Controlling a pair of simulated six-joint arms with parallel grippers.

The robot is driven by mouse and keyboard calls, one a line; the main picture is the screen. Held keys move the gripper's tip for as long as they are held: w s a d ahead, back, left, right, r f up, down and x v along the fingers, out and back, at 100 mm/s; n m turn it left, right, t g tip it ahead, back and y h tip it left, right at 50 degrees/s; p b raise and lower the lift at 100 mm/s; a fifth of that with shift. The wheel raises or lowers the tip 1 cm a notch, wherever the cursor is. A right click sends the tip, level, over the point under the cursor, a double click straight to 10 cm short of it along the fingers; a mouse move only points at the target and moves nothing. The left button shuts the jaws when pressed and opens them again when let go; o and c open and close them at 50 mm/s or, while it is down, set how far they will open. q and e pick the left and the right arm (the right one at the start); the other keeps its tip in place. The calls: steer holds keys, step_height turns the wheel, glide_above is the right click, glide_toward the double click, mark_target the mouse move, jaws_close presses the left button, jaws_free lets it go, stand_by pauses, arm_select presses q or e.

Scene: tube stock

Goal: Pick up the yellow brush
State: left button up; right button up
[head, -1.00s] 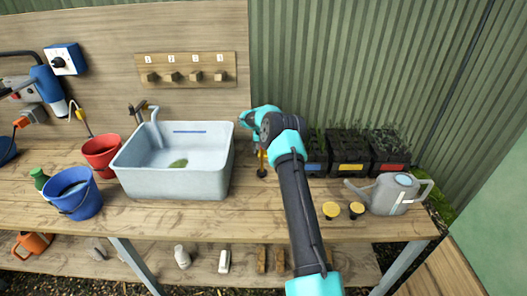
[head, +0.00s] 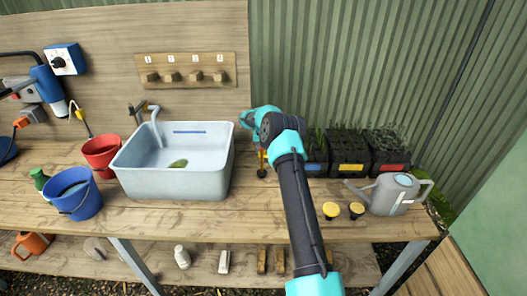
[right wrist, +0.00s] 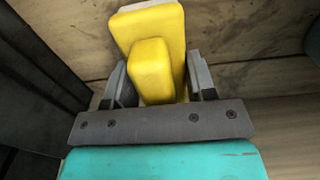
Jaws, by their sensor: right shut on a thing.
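The yellow brush (right wrist: 157,60) has a blocky yellow body with a raised, rounded yellow grip. In the right wrist view it sits between the two grey fingers of my right gripper (right wrist: 158,85), which is shut on it. In the head view my right arm reaches to the back of the bench, just right of the sink, and hides most of the gripper. A small yellow-orange part of the brush (head: 264,158) shows below it, with a dark round shape at the bench top. Whether the brush touches the bench is unclear. My left gripper is out of view.
The grey sink (head: 205,180) stands close on the left. Black plant trays (head: 349,170) are close on the right. A grey watering can (head: 394,193) and two yellow-topped knobs (head: 331,210) are at the bench's right. Red (head: 101,150) and blue (head: 80,200) buckets stand left.

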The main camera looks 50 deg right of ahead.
steer(key=shift+r, duration=0.1)
step_height(320, 180, up, 10)
steer(key=shift+f, duration=0.1)
stand_by(0.4)
